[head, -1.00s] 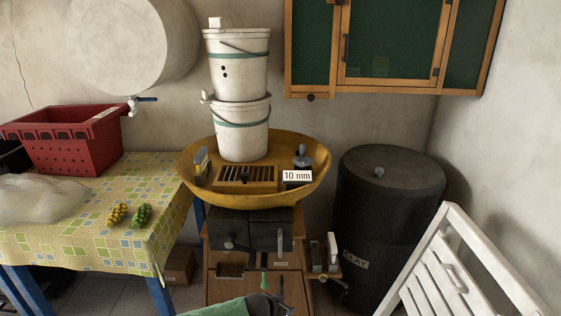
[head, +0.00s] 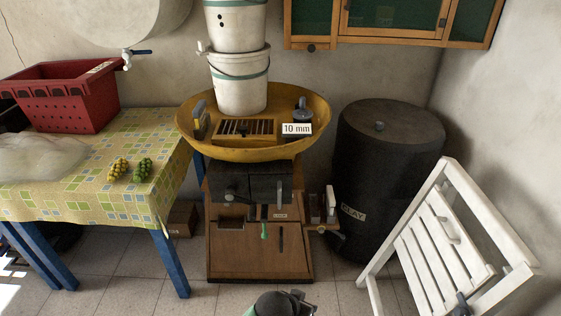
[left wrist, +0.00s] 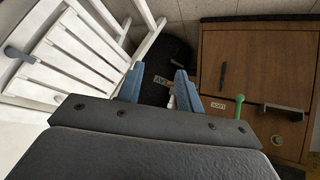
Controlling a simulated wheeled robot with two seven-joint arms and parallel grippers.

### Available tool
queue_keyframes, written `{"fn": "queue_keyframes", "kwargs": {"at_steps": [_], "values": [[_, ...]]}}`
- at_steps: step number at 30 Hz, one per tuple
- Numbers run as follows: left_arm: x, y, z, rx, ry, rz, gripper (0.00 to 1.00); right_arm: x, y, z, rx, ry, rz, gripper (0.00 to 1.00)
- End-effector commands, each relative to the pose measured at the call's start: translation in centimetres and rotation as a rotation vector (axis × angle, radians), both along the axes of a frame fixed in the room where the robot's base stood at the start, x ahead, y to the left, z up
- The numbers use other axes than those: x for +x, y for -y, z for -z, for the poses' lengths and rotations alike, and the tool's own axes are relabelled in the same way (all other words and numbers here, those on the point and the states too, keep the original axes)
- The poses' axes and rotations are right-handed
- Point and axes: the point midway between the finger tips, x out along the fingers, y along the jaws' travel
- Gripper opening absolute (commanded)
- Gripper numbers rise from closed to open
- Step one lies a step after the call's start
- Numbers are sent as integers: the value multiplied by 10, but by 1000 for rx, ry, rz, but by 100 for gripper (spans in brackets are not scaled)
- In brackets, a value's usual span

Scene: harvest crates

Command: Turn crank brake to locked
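A lever with a green grip (head: 264,231) hangs down the front of the wooden cabinet (head: 250,260); a small white label (head: 280,213) sits beside it, too small to read surely. The lever also shows in the left wrist view (left wrist: 239,106). A grey crank (head: 230,197) is on the dark box above. Which part is the brake is not clear. My left gripper (left wrist: 160,84) is open and empty, its blue fingers apart and not touching the lever. Part of an arm of mine shows at the bottom edge of the head view. My right gripper is not identifiable.
A white slatted frame (head: 440,240) leans at right. A black barrel (head: 385,180) labelled CLAY stands by the wall. A yellow basin (head: 190,150) sits above the cabinet. A table (head: 60,200) with a red crate (head: 70,105) is at left.

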Motion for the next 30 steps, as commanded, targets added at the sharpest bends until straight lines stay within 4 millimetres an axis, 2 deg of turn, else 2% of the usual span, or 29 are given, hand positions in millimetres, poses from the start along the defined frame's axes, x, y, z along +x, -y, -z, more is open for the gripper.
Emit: {"fn": "queue_keyframes", "kwargs": {"at_steps": [1, 5, 11, 17, 24, 30], "values": [[-11, -6, -1, 0, -17, -14, 36, 0, 0, 0, 0, 0, 1, 0], [-34, -28, -5, 18, -58, -53, 36, 0, -1, 0, 2, -1, 2, 0], [-73, -71, -7, 61, -130, -117, 36, -1, -2, 0, 4, -1, 2, 0], [-119, -121, -8, 115, -216, -184, 36, -1, -2, 0, 4, -1, 2, 0], [-182, -182, -9, 192, -334, -258, 36, -1, -1, 0, 3, -2, 0, 0], [-215, -212, -12, 236, -395, -291, 36, -1, -1, 0, 1, -1, -1, 0]]}}
